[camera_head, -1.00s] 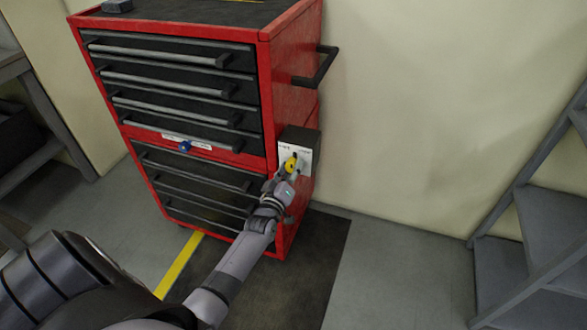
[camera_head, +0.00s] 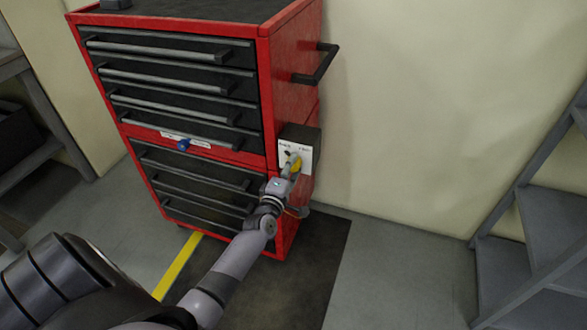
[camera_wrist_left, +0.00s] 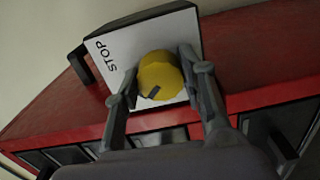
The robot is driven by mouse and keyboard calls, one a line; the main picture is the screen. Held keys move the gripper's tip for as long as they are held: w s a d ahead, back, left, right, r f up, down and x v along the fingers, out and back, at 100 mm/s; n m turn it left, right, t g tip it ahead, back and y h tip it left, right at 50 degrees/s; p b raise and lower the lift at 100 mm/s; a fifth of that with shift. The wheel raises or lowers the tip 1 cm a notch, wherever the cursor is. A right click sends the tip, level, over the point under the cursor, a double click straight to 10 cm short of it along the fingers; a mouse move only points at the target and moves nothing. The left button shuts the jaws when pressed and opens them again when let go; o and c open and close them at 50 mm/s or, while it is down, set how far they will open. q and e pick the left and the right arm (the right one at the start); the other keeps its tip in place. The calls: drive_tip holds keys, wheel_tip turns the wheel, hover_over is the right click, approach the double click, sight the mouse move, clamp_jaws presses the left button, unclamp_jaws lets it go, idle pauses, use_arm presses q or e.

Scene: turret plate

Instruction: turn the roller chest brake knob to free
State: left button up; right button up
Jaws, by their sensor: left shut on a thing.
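The red roller chest (camera_head: 267,95) stands against the wall with black drawers. A dark box on its right side carries a white plate (camera_head: 305,155), with a yellow brake knob (camera_head: 296,166) on it. In the left wrist view the yellow knob (camera_wrist_left: 160,72) shows a dark mark on its lower edge, and the plate (camera_wrist_left: 112,45) reads STOP at its left. My left gripper (camera_head: 293,172) is shut on the knob. In the wrist view its fingers (camera_wrist_left: 158,82) lie on either side of the knob. My right gripper is not in view.
A black side handle (camera_head: 318,68) juts out above the box. A blue knob (camera_head: 184,145) is on the chest front. A grey stepped rack (camera_head: 535,220) stands at the right. The floor between chest and rack (camera_head: 400,265) is clear.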

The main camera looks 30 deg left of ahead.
use_arm(q)
drive_tip(key=shift+d+f+n, duration=0.15)
drive_tip(key=shift+d+n, duration=0.1)
drive_tip(key=shift+n, duration=0.05)
idle(0.4)
drive_tip(key=o, duration=0.8)
drive_tip(key=shift+o, duration=1.2)
drive_tip(key=shift+s+r, duration=0.15)
drive_tip(key=shift+r, duration=0.1)
drive_tip(key=shift+o, duration=0.6)
drive_tip(key=shift+a, duration=0.1)
